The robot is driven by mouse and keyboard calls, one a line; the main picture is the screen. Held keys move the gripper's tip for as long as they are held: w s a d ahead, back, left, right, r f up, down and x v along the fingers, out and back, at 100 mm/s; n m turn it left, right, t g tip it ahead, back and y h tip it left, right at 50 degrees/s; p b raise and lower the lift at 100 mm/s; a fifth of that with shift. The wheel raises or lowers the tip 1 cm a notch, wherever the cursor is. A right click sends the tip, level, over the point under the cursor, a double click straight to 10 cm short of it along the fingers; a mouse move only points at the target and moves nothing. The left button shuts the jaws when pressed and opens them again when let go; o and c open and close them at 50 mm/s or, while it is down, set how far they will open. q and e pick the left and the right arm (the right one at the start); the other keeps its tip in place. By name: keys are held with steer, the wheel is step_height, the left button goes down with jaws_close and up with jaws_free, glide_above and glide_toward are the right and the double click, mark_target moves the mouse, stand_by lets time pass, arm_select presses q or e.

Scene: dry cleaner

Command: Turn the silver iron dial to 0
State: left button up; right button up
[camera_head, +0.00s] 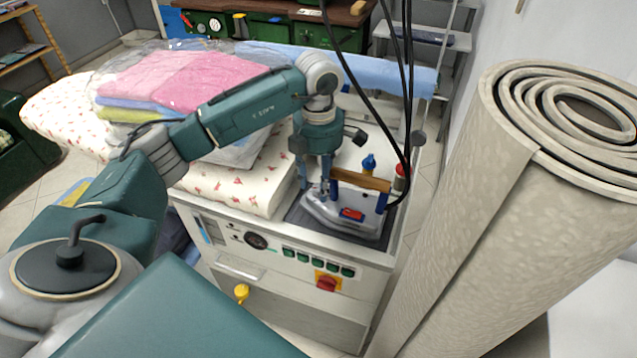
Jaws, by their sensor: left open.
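The silver iron (335,217) rests on a dark pad on top of the white ironing station. It has a brown wooden handle (362,181) and a small red-and-blue part (352,214) on its body; I cannot tell whether this is the dial, and no number can be read. My left gripper (318,190) points down at the left end of the iron, beside the handle. It is open, and its fingertips are small and partly lost against the iron, so I cannot tell whether they touch it. My right gripper is out of view.
The white station (290,298) has green switches and a red knob on its front. Folded pink towels (165,78) lie on patterned bedding (240,186) to the left. Black cables hang above the iron. A large beige roll (470,240) stands close on the right.

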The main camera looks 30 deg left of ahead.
mark_target(318, 187)
arm_select(q)
step_height(318, 187, up, 11)
stand_by(0.3)
